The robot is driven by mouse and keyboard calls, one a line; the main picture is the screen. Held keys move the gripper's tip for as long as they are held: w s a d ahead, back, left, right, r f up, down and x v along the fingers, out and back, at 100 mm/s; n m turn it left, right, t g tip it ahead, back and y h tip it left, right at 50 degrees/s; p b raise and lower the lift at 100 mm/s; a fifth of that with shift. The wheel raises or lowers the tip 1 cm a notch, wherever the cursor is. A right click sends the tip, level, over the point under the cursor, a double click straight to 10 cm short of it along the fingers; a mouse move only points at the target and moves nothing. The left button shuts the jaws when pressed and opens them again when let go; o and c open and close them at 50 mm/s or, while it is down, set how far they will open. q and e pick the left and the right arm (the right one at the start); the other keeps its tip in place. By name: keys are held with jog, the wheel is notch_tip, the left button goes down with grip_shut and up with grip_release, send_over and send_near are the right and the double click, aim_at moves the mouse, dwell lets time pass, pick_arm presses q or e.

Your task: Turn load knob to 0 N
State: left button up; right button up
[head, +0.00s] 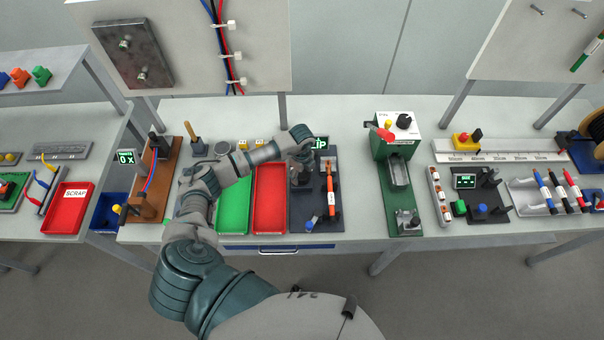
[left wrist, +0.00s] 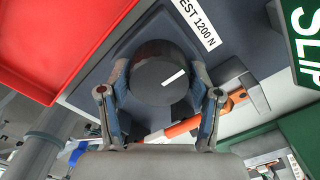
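The load knob (left wrist: 162,74) is a dark round knob with a white pointer line towards its upper right edge, in the left wrist view. A label reading "EST 1200 N" (left wrist: 196,22) lies beyond it. My left gripper (left wrist: 160,84) has one finger on each side of the knob, with the pads against its rim. In the head view, my left gripper (head: 301,168) is over the dark test station (head: 330,215) and hides the knob. The green display (head: 320,143) behind it reads "SLIP", partly covered in the head view. My right gripper is not in view.
An orange-handled tool (head: 331,190) lies on the station just right of the gripper. A red tray (head: 269,205) and a green tray (head: 235,208) lie to the left. A green machine (head: 397,150) with a red lever stands to the right.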

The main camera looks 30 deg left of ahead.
pick_arm(q)
jog(key=o, duration=0.4)
jog(key=shift+w+a+r, duration=0.1)
jog(key=shift+w+r, duration=0.05)
jog(key=shift+c, duration=0.2)
notch_tip(320, 180, up, 12)
jog(key=shift+f, duration=0.2)
jog(key=shift+a, duration=0.1)
